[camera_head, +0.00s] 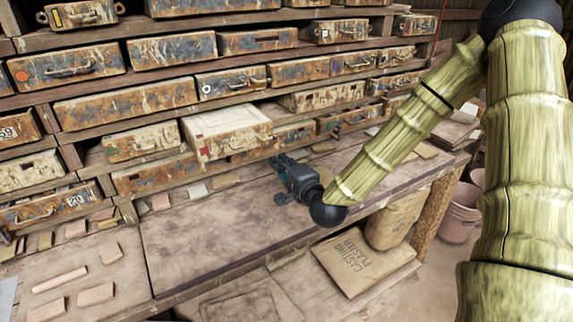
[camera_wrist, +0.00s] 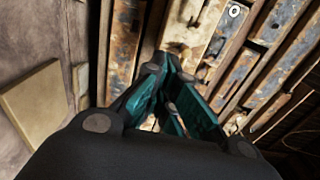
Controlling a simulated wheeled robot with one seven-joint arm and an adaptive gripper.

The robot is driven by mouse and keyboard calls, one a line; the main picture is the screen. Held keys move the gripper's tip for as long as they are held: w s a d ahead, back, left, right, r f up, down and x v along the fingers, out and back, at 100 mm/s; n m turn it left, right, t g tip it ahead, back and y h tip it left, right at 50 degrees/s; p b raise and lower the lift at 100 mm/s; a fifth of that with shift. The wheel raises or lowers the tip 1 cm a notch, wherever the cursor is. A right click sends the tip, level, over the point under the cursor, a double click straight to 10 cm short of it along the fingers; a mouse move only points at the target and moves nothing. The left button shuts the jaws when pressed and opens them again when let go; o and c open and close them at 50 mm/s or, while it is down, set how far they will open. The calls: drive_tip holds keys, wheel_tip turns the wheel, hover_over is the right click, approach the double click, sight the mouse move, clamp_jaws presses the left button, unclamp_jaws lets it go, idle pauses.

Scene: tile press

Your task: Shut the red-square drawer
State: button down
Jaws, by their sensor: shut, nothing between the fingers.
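The drawer with a small red mark on its front (camera_head: 236,144) sticks out of the rack in the middle of the head view, its pale top showing. The mark looks like a red square but is small. My gripper (camera_head: 279,164) is shut and empty, below and to the right of that drawer front, above the bench and apart from the drawer. In the wrist view my teal fingers (camera_wrist: 172,82) are together, pointing at worn drawer fronts. A pale front there may be the same drawer, but I cannot tell.
Other rusty drawers (camera_head: 125,104) fill the rack around it. The wooden bench (camera_head: 210,235) is mostly clear before the rack, with small tiles (camera_head: 97,294) at left.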

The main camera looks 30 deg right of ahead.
sight(263, 145)
drive_tip(key=w+p, duration=0.2)
drive_tip(key=w, duration=0.4)
drive_tip(key=shift+w+a+r+p, duration=0.1)
drive_tip(key=shift+w+a+p, duration=0.05)
drive_tip(key=shift+w+p, duration=0.55)
drive_tip(key=shift+w, duration=0.35)
